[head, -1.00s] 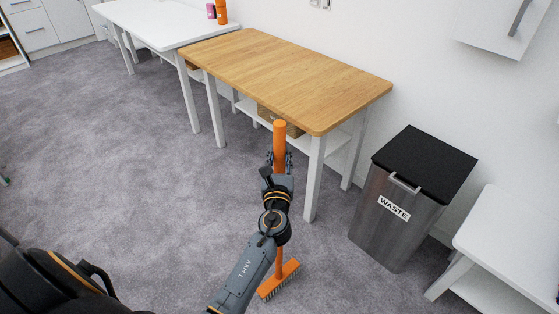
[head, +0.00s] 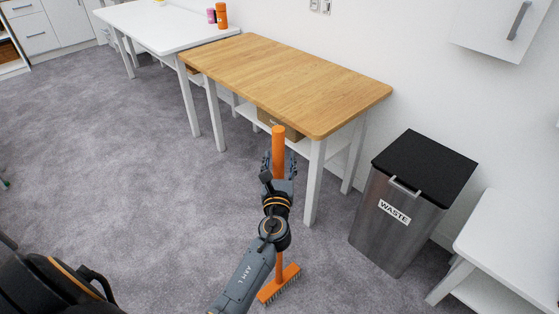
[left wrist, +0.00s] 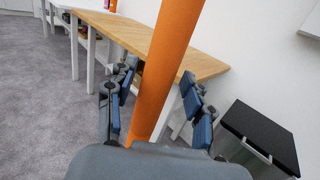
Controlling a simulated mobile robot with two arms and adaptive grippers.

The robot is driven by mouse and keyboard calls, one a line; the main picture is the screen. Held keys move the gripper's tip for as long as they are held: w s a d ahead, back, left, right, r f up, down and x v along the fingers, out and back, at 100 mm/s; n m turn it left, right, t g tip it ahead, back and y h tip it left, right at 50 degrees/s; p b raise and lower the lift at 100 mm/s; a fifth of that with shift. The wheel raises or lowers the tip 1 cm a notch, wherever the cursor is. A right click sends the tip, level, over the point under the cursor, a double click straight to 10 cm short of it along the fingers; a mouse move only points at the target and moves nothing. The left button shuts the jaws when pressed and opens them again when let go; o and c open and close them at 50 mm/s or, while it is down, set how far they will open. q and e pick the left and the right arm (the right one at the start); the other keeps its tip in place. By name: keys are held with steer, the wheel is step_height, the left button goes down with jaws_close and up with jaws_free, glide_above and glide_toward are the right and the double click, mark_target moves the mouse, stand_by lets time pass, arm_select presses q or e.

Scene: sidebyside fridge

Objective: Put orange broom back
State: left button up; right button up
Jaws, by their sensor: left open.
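The orange broom (head: 279,143) stands nearly upright on the carpet in front of the wooden table, its brush head (head: 279,284) on the floor. My left gripper (head: 279,165) is at the upper part of the handle. In the left wrist view the orange handle (left wrist: 168,60) runs between the two spread fingers of the left gripper (left wrist: 160,85). The fingers are open, with a gap on both sides of the handle. My arm hides the middle of the handle in the head view. My right gripper is not in view.
The wooden table (head: 290,80) stands just behind the broom, with a white table (head: 160,25) beyond it. A waste bin (head: 410,200) with a black lid is to the right, and a white low table (head: 515,235) is at the right edge. Carpet on the left is clear.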

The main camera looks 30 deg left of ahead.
arm_select(q)
steer(key=r+b+v, duration=0.1)
steer(key=b+v, duration=0.1)
steer(key=v, duration=1)
steer(key=s+d+f+n+g+h, duration=0.2)
steer(key=s+f+n+g, duration=0.15)
steer(key=f, duration=0.85)
steer(key=s+d+f+n+g+h, duration=0.1)
steer(key=s+f+n+g+h, duration=0.2)
steer(key=f, duration=1)
steer(key=s+d+f+n+g+h, duration=0.15)
steer(key=s+f+n, duration=0.25)
steer(key=f, duration=0.8)
steer(key=s+a+f+n+g, duration=0.1)
steer(key=s+f+n+g, duration=0.1)
steer(key=s+f+n, duration=0.4)
steer(key=s+a+f+n+g+h, duration=0.1)
steer(key=s+f+n+g, duration=0.2)
steer(key=s, duration=1.1)
steer(key=s+a+f+n+g, duration=0.1)
steer(key=s+f+n+g, duration=0.2)
steer(key=s+f+n, duration=0.6)
steer(key=shift+s+a+f, duration=0.4)
steer(key=shift+s+f, duration=0.2)
steer(key=shift+s, duration=0.35)
